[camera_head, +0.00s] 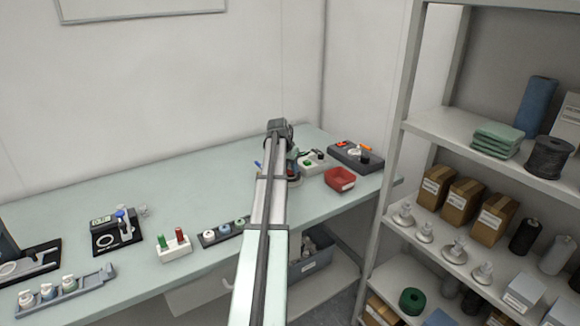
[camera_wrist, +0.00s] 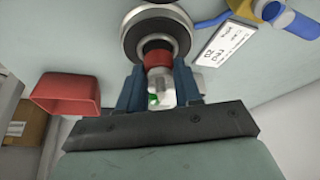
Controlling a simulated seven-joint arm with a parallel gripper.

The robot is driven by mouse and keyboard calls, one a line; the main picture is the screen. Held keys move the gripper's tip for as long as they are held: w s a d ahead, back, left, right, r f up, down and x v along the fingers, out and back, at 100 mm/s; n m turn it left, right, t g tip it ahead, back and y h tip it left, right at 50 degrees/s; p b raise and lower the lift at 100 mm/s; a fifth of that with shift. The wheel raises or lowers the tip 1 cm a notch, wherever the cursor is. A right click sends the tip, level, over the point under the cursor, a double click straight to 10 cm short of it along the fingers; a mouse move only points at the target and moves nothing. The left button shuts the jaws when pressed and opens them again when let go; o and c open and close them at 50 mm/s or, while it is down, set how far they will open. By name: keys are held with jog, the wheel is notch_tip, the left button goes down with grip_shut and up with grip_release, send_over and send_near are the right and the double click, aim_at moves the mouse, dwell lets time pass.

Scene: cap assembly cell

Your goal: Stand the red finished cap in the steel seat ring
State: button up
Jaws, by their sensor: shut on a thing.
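In the wrist view my gripper (camera_wrist: 158,82) points at the steel seat ring (camera_wrist: 131,32), a round ring with a dark bore. In the head view my arm hides most of my gripper and the cap, and the ring (camera_head: 295,182) shows only in part.
A red bin (camera_head: 340,178) stands right of the ring, also in the wrist view (camera_wrist: 65,92). A white label (camera_wrist: 220,42) and a blue cylinder (camera_wrist: 290,20) lie by the ring. A white button box (camera_head: 312,165) and dark tray (camera_head: 355,157) stand behind. A peg block (camera_head: 173,250) stands left.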

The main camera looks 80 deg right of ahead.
jog(key=shift+f, duration=0.55)
dwell(1.0)
jog(key=o, duration=0.8)
jog(key=shift+r, duration=0.1)
jog(key=shift+r, duration=3.4)
